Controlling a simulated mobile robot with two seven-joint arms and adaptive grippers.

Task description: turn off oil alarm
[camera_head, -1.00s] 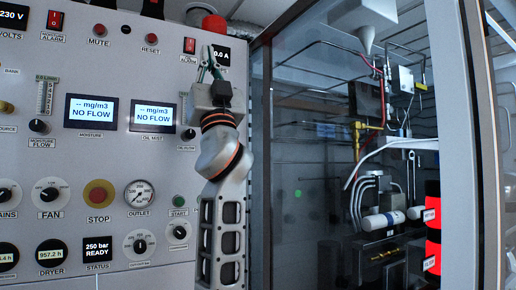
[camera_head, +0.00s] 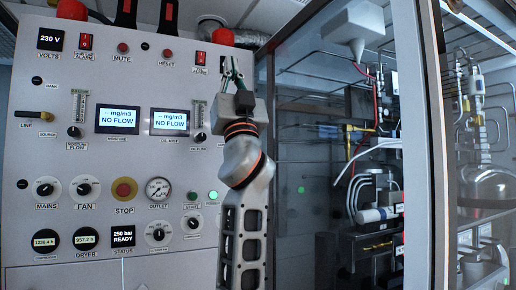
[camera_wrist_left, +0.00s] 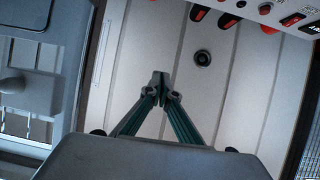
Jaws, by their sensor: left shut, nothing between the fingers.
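The oil alarm switch (camera_head: 200,58) is a small red rocker in a black frame near the top right of the control panel (camera_head: 60,145), with its label just below. My left gripper (camera_head: 230,66) is just right of this switch in the head view, pointing up, its thin green fingers together and empty. It overlaps the small display right of the switch; I cannot tell whether it touches the panel. In the left wrist view the shut fingertips (camera_wrist_left: 161,82) are in the middle, and a red rocker switch (camera_wrist_left: 293,20) shows at top right; its label is unreadable. My right gripper is not in view.
A similar moisture alarm switch (camera_head: 86,42) sits at upper left, with red mute (camera_head: 123,48) and reset (camera_head: 167,54) buttons between. A red stop button (camera_head: 124,190) is lower. A glass-fronted cabinet (camera_head: 300,120) with pipes stands right of the panel.

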